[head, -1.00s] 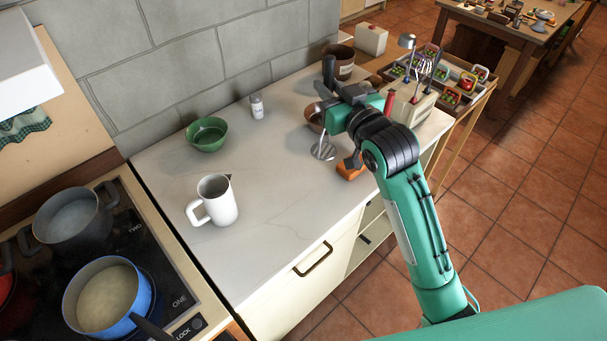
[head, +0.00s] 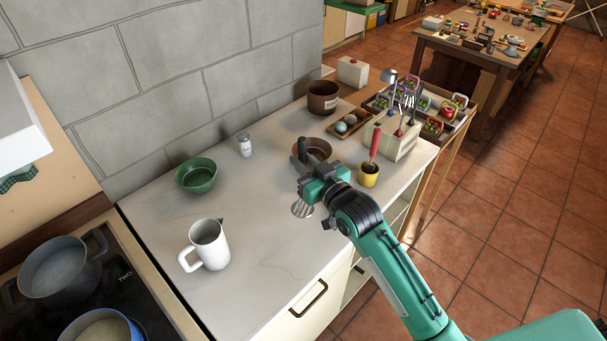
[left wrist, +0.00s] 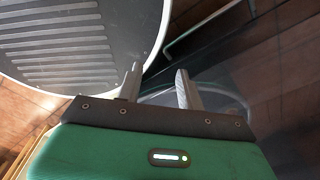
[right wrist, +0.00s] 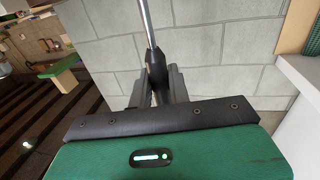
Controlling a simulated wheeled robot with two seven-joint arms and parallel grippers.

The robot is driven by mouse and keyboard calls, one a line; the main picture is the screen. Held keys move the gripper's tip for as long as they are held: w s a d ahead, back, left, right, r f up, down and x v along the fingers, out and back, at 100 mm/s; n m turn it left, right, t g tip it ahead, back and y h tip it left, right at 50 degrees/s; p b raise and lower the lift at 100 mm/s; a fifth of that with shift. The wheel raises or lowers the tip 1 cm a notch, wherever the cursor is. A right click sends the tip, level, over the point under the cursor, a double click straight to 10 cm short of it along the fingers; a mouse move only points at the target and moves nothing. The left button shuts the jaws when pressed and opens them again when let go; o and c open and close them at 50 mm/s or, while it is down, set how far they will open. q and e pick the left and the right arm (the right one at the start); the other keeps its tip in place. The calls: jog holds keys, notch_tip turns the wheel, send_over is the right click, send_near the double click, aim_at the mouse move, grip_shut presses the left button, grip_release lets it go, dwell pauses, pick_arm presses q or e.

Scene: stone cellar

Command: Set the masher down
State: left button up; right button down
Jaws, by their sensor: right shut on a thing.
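The masher has a dark handle (head: 302,150) and a round slotted metal head (head: 302,208). My right gripper (head: 312,180) is shut on its handle. The masher is roughly upright with its head low over the pale counter (head: 255,255); I cannot tell whether it touches. In the right wrist view the black handle (right wrist: 155,72) sits between the fingers and the metal shaft runs up out of the frame. My left gripper (left wrist: 158,82) shows only in its wrist view, with its fingers apart and nothing between them.
A white jug (head: 210,245), green bowl (head: 197,177) and shaker (head: 244,145) stand left of the masher. The counter's middle front is clear. A ridged round grey thing (left wrist: 75,40) is near my left gripper.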

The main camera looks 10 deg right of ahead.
notch_tip(320, 180, down, 5)
jog(key=shift+f+p, duration=0.15)
jog(key=shift+p, duration=0.3)
jog(key=shift+f, duration=0.15)
jog(key=c, duration=1.3)
grip_release()
